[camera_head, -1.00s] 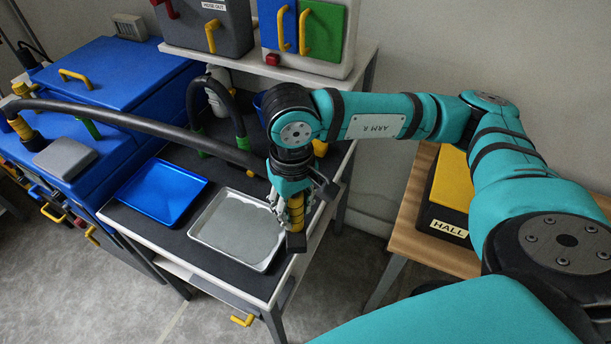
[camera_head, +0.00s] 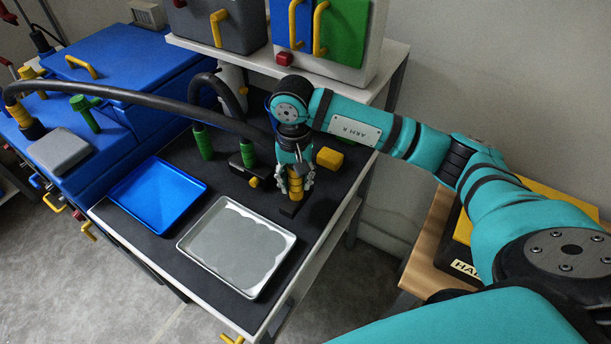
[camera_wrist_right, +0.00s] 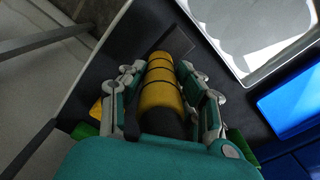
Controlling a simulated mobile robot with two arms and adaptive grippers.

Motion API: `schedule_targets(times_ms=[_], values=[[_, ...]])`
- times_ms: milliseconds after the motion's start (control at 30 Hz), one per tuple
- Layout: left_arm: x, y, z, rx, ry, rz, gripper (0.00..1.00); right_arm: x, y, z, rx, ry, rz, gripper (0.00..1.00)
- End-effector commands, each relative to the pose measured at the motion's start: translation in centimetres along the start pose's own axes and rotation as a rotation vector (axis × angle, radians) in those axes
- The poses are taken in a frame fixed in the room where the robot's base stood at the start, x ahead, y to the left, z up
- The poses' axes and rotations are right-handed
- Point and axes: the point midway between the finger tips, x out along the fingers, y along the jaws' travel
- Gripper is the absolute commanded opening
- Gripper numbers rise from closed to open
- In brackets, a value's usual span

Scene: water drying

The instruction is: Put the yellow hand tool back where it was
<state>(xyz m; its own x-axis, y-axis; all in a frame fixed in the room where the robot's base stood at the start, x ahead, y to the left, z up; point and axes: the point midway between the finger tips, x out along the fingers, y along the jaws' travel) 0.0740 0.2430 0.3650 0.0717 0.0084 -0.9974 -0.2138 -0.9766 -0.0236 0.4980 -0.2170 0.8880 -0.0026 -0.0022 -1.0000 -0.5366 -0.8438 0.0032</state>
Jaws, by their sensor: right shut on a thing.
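The yellow hand tool (camera_head: 296,187) has a ribbed yellow grip with dark bands and a flat black end (camera_head: 289,209). My right gripper (camera_head: 295,179) is shut on its yellow grip, and the tool points down over the dark worktop, just behind the silver tray. In the right wrist view the tool (camera_wrist_right: 160,88) lies between the two fingers, its black end close to the dark mat. I cannot tell whether that end touches the mat. My left gripper is not in view.
The silver tray (camera_head: 284,252) holds a grey wet-looking patch; a blue tray (camera_head: 157,194) lies left of it. Green-ended hose fittings (camera_head: 203,143), a yellow block (camera_head: 330,158) and a black hose stand behind. Dark worktop is bare to the right of the tool.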

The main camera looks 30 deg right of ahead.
Motion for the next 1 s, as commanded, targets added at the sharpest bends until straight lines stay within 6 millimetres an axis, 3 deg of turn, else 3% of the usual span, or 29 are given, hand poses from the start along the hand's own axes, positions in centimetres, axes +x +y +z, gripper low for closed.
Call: schedule_targets(times_ms=[100,233,367,600,967,1000], values=[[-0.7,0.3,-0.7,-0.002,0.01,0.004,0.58,0.0,1.2,-1.9,0.002,-0.002,0.0,0.02],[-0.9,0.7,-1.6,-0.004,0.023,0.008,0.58,0.2,1.8,-2.9,-0.001,0.0,-0.002,0.02],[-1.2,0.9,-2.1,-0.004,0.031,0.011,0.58,0.9,1.9,-3.1,-0.002,-0.002,-0.001,0.02],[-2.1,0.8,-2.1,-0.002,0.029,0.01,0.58,3.7,1.8,-3.0,-0.003,-0.002,-0.002,0.02],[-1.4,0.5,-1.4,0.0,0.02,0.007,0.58,4.3,1.9,-3.1,-0.003,0.001,-0.002,0.02],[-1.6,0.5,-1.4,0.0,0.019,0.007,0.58,4.2,1.9,-3.1,-0.003,0.0,-0.001,0.36]])
